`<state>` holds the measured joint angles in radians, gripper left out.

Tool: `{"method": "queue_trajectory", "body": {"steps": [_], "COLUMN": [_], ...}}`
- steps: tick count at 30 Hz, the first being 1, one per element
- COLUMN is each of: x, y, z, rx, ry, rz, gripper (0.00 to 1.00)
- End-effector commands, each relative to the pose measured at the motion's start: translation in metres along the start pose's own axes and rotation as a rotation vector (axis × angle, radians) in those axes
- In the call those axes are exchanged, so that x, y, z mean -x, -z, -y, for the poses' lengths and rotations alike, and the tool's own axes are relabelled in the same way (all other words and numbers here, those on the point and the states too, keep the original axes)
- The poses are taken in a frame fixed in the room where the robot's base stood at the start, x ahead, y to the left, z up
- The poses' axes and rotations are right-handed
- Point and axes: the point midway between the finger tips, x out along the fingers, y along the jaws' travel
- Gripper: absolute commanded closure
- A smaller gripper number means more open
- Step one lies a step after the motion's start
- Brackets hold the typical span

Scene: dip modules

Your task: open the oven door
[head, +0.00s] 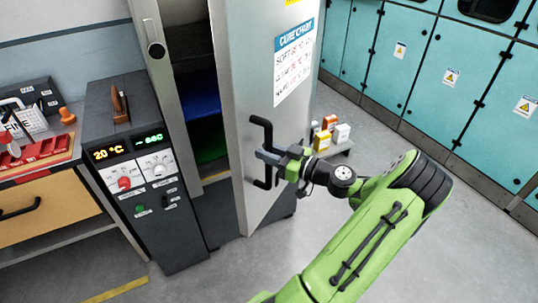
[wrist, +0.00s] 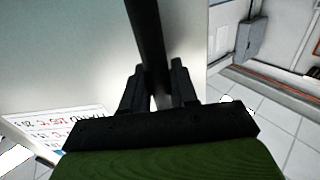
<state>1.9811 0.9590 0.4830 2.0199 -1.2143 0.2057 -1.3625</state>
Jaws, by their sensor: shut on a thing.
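The oven (head: 190,190) stands at centre left in the head view, with its pale door (head: 236,105) swung partly open toward me. Through the gap its dark interior shows, with a blue shelf (head: 199,95) and a green shelf (head: 208,142). A black bar handle (head: 262,127) is on the door's outer face. My gripper (head: 268,157) is at this handle, shut on it. In the wrist view the black handle (wrist: 147,40) runs down between the two fingers of my gripper (wrist: 158,85), and the pale door face (wrist: 70,60) is behind it.
A control panel (head: 140,170) with lit displays stands left of the oven opening. A bench (head: 50,225) with red items is at far left. Small coloured bottles (head: 325,138) sit on a low stand behind the door. Teal cabinets (head: 410,70) line the back right. Grey floor between is clear.

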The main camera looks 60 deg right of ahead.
Motion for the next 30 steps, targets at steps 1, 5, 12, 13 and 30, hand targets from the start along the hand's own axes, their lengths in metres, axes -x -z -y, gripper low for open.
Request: {"method": "queue_trajectory", "body": {"steps": [1,5,12,13,30], "x": [0.000,0.000,0.000,0.000,0.013], "y": [0.000,0.001,0.001,0.001,0.001], "z": [0.000,-0.001,-0.001,-0.001,-0.002], "rx": [0.001,0.001,0.000,0.001,0.000], "ry": [0.001,0.001,0.000,0.000,-0.004], "rz": [-0.001,-0.002,-0.002,-0.002,0.000], "gripper": [1.00,1.00,1.00,1.00,0.54]}}
